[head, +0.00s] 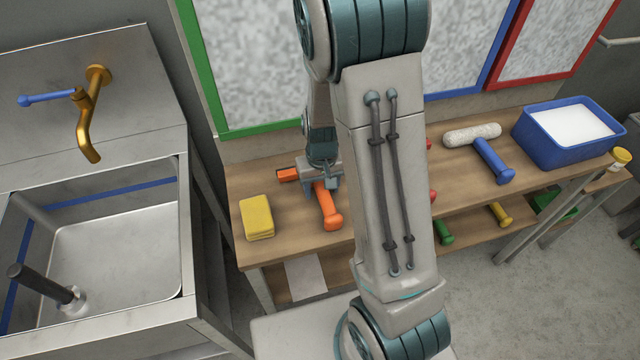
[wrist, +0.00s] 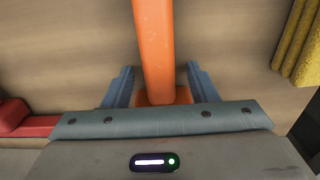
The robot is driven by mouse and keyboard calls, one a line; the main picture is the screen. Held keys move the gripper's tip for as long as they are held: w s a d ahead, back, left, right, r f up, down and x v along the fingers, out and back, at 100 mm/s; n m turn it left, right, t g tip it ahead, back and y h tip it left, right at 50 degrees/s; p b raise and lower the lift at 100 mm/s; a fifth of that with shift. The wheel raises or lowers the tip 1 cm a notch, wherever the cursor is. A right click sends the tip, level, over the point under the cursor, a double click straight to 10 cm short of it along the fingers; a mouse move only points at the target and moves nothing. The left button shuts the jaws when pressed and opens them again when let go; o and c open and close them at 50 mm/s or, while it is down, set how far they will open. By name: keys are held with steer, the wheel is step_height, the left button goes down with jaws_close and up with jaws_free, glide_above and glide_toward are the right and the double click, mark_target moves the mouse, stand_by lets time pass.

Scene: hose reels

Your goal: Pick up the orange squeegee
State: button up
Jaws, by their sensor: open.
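The orange squeegee (head: 327,207) lies on the wooden bench, its handle pointing toward the bench's front edge and its head at the far end. My gripper (head: 322,180) is over the squeegee where the handle meets the head. In the wrist view the orange handle (wrist: 156,50) runs between the two blue-grey fingers of my gripper (wrist: 158,85). The fingers are open, one on each side, with gaps to the handle. Part of the squeegee's head is hidden by my gripper.
A red tool (wrist: 25,122) lies nearby. A sink (head: 120,250) is at the left.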

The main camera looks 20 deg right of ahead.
mark_target(321, 185)
steer(key=c, duration=1.1)
steer(key=shift+r, duration=0.2)
step_height(321, 185, up, 4)
steer(key=shift+w+f, duration=0.1)
steer(key=shift+f, duration=0.05)
steer(key=d+r, duration=0.2)
steer(key=d, duration=0.1)
steer(key=s+d+r+b, duration=0.1)
steer(key=d+r, duration=0.1)
steer(key=d, duration=0.2)
steer(key=s+d+r, duration=0.1)
steer(key=d+r, duration=0.2)
steer(key=d, duration=0.1)
steer(key=shift+d, duration=0.25)
steer(key=shift+o, duration=0.3)
